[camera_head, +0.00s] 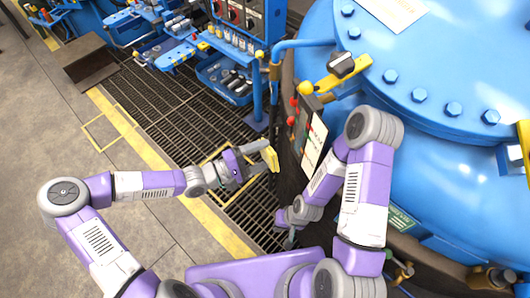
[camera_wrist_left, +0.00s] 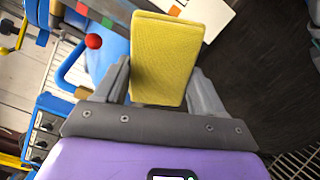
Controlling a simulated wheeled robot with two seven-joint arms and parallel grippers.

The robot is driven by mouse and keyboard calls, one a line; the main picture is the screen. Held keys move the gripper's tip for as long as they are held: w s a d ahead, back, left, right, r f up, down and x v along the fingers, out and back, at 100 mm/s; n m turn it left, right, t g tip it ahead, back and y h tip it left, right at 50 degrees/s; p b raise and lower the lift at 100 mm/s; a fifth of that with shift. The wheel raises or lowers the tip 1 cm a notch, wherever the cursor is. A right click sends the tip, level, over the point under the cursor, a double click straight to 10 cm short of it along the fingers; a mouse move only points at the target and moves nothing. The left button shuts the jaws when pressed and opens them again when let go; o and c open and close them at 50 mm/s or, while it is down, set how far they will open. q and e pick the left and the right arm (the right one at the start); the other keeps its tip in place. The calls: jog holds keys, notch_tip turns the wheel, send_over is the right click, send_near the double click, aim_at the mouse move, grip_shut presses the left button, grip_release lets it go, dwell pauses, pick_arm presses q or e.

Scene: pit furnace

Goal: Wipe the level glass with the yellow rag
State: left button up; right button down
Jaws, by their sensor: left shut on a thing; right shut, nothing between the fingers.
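The yellow rag (camera_head: 270,158) is a folded pad between the fingers of my left gripper (camera_head: 258,164). It also shows in the left wrist view (camera_wrist_left: 163,60), upright between the two grey fingers. A white plate (camera_head: 315,141) with coloured marks stands on the furnace side, just right of the rag and apart from it in the head view. Its edge shows behind the rag in the left wrist view (camera_wrist_left: 215,12). I cannot clearly make out the level glass itself. My right gripper (camera_head: 290,241) is low beside the furnace, pointing down, shut and empty.
The blue furnace vessel (camera_head: 440,60) with its bolted flange fills the right. Dark floor grating (camera_head: 185,125) lies left. A blue bench (camera_head: 235,85) holds bottles at the back.

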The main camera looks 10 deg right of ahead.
aim_at(296, 143)
dwell(0.4)
pick_arm(q)
jog(key=shift+b+x, duration=0.4)
jog(key=shift+x, duration=2.8)
jog(key=shift+x, duration=1)
jog(key=shift+r, duration=0.1)
